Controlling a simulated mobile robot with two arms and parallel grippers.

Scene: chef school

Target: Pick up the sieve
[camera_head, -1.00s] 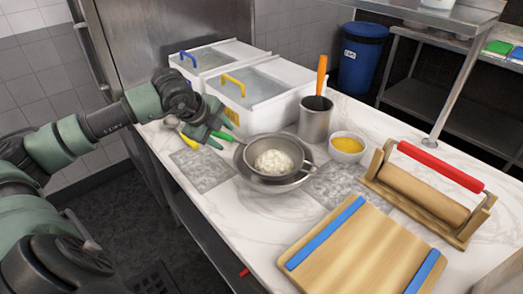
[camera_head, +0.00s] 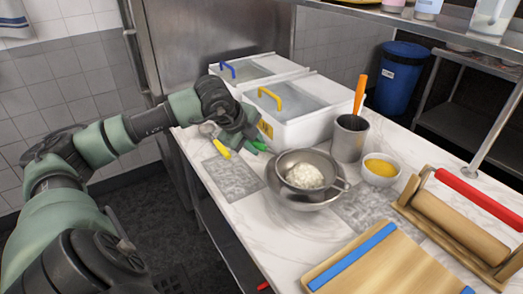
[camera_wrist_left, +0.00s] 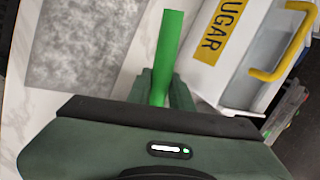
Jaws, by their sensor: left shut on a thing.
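The sieve (camera_head: 291,163) is a round metal strainer with white powder (camera_head: 303,176) in it. It sits in or just over a wide metal bowl (camera_head: 288,199); I cannot tell if its rim touches the bowl. My left gripper (camera_head: 250,138) is to the upper left of the bowl, shut on the sieve's green handle (camera_head: 259,146). In the left wrist view the green handle (camera_wrist_left: 168,55) sticks up from between the fingers (camera_wrist_left: 160,92). The sieve's head and the bowl do not show there. My right gripper is not in view.
White lidded bins (camera_head: 300,132) stand close behind the left gripper. A metal cup (camera_head: 349,140), a bowl of yellow food (camera_head: 381,170) and a wooden board (camera_head: 375,265) are to the right. A yellow-handled tool (camera_head: 223,150) lies left, near a grey mat (camera_head: 233,178).

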